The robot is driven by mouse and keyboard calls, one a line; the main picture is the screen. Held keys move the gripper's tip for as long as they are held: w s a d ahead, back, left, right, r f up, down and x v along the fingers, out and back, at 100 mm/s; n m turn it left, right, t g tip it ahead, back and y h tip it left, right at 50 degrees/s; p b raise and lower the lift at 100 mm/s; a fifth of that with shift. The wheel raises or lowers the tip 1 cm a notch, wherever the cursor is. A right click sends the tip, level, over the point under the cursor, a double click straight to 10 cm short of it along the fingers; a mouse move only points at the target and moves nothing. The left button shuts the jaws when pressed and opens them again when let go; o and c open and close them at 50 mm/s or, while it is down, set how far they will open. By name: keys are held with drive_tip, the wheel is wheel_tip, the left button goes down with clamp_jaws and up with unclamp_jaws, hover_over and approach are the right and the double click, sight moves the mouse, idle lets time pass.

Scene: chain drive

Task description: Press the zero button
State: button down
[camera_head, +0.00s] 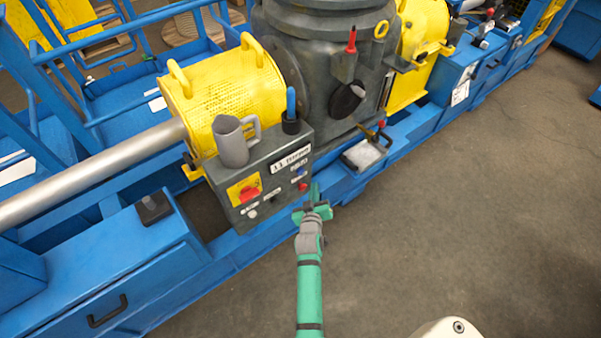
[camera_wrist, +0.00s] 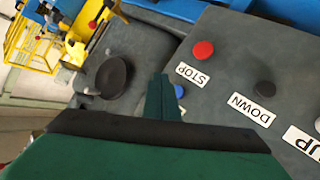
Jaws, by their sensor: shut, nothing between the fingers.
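The grey control box (camera_head: 275,180) carries several buttons on its front. In the wrist view a blue button (camera_wrist: 180,91) shows right beside my fingertips, partly covered by them; its label is hidden. A red button (camera_wrist: 203,50) is labelled STOP and a black button (camera_wrist: 265,89) is labelled DOWN. No label reading zero is legible. My green gripper (camera_head: 316,191) is shut and empty in front of the box's lower right side. Its fingertips (camera_wrist: 164,78) also show in the wrist view; I cannot tell whether they touch the blue button.
A red rotary switch (camera_head: 249,193) on a yellow plate sits at the box's left. A grey mug (camera_head: 232,142) and a blue-handled tool (camera_head: 291,104) stand on top. A blue machine frame (camera_head: 180,262) runs beneath. The floor (camera_head: 480,200) at right is clear.

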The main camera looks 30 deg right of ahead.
sight(300, 171)
drive_tip(key=w, duration=0.4)
drive_tip(key=shift+w+a, duration=0.15)
drive_tip(key=shift+w, duration=0.1)
drive_tip(key=shift+w, duration=0.2)
idle(0.3)
drive_tip(key=shift+a, duration=0.1)
drive_tip(key=shift+s+d, duration=0.2)
drive_tip(key=shift+s, duration=0.05)
drive_tip(key=shift+a, duration=0.15)
idle(0.4)
